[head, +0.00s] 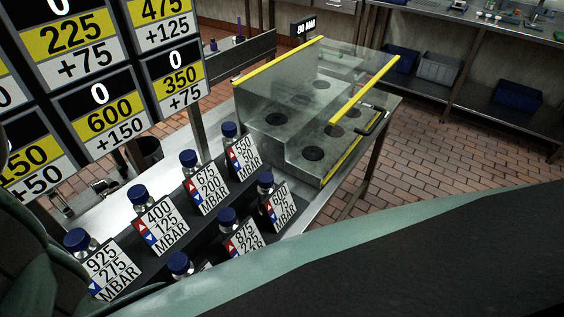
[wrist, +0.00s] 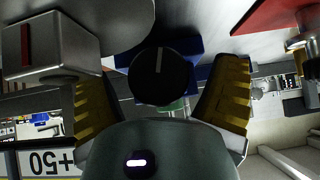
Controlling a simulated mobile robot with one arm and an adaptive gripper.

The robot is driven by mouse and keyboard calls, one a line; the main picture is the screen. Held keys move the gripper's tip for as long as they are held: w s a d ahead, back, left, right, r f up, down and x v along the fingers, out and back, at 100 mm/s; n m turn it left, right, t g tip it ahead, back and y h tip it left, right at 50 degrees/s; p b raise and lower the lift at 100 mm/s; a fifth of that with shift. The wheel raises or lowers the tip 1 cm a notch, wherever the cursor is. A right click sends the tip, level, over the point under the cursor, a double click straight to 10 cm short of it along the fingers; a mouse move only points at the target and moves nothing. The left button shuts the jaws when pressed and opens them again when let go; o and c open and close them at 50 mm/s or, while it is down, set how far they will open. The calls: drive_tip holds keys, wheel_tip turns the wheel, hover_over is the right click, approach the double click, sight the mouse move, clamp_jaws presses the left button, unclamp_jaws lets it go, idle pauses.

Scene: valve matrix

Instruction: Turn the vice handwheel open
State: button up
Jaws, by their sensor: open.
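In the wrist view, my gripper (wrist: 160,82) is open, with a yellow ribbed finger on each side. A round black knob (wrist: 160,76) with a white line on its face shows between the fingers, with gaps to both in the picture. It may be the vice handwheel; I cannot tell its depth or whether anything touches it. A blue part shows behind it, mostly hidden. In the head view my gripper is out of sight, and I cannot make out the vice or its handwheel with certainty.
A number board (head: 95,95) stands at the left in the head view. Several blue-capped bottles with cards (head: 158,225) stand on a dark stepped rack. A clear-sided case (head: 315,100) with yellow edges is behind. A metal block (wrist: 48,50) is close at the wrist view's left.

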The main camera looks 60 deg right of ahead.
drive_tip(key=shift+d, duration=0.1)
drive_tip(key=c, duration=1.2)
drive_tip(key=shift+a+f+n+h+b, duration=0.15)
drive_tip(key=shift+a+n+h+b, duration=0.2)
drive_tip(key=shift+h+b, duration=0.55)
drive_tip(key=shift+d+n+h+b, duration=0.2)
drive_tip(key=shift+n+h+b, duration=0.2)
drive_tip(key=shift+b, duration=0.15)
drive_tip(key=o, duration=1.2)
drive_tip(key=shift+r, duration=0.2)
drive_tip(key=v, duration=1.2)
